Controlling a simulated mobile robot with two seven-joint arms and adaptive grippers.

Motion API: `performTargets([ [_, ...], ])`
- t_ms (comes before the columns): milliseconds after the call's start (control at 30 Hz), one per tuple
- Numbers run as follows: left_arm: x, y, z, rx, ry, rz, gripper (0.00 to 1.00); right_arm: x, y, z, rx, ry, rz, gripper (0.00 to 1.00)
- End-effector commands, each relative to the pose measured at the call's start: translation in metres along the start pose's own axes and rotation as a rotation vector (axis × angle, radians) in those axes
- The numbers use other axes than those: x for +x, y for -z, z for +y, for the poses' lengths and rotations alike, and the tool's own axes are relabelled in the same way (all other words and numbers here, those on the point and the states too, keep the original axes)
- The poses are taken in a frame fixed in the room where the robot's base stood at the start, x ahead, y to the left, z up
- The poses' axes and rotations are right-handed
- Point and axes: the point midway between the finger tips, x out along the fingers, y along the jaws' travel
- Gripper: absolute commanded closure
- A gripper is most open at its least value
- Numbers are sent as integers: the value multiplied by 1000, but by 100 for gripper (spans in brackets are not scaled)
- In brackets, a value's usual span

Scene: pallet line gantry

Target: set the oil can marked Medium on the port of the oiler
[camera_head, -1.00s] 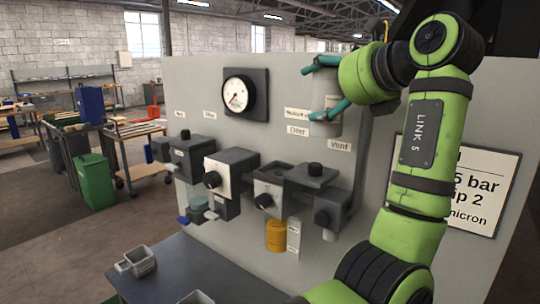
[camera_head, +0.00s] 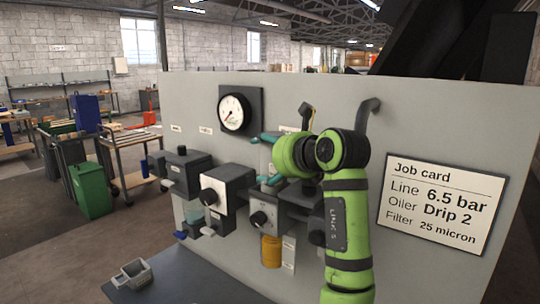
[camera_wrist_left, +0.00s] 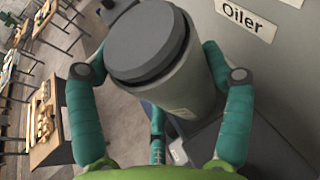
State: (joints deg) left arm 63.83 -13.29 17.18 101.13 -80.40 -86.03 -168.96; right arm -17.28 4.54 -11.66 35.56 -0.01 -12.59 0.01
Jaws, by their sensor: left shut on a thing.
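My left gripper (camera_head: 266,160) has teal fingers and is shut on a grey can. In the left wrist view the gripper (camera_wrist_left: 160,74) has one finger on each side of the can (camera_wrist_left: 186,78), which has a dark round lid. A small tag on the can is too blurred to read. I cannot tell whether the can touches the port, which is hidden. My right gripper is not in view.
The grey panel (camera_head: 400,120) carries a gauge (camera_head: 234,112), other line blocks (camera_head: 226,186) left of the oiler, and a job card (camera_head: 439,205). The dark bench (camera_head: 190,285) holds a small grey tray (camera_head: 131,274). An "Oiler" label (camera_wrist_left: 245,18) is behind the can.

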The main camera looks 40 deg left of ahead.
Motion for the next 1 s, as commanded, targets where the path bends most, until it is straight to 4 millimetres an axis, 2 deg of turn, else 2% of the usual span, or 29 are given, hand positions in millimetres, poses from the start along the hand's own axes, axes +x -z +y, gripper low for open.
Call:
performTargets([
  [300, 0, 1, 0, -2, 1, -3, 67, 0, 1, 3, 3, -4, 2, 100],
  [333, 1, 2, 0, -1, 1, -1, 16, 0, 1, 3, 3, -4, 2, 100],
  [367, 1, 2, 0, -2, 1, -1, 4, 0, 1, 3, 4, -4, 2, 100],
  [400, 1, 2, 0, -2, 1, -1, 0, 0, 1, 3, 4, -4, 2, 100],
  [833, -2, 0, 0, -2, 1, -1, 0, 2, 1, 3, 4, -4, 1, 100],
  [1000, -26, 2, -1, -3, 5, -2, 0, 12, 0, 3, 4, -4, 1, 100],
])
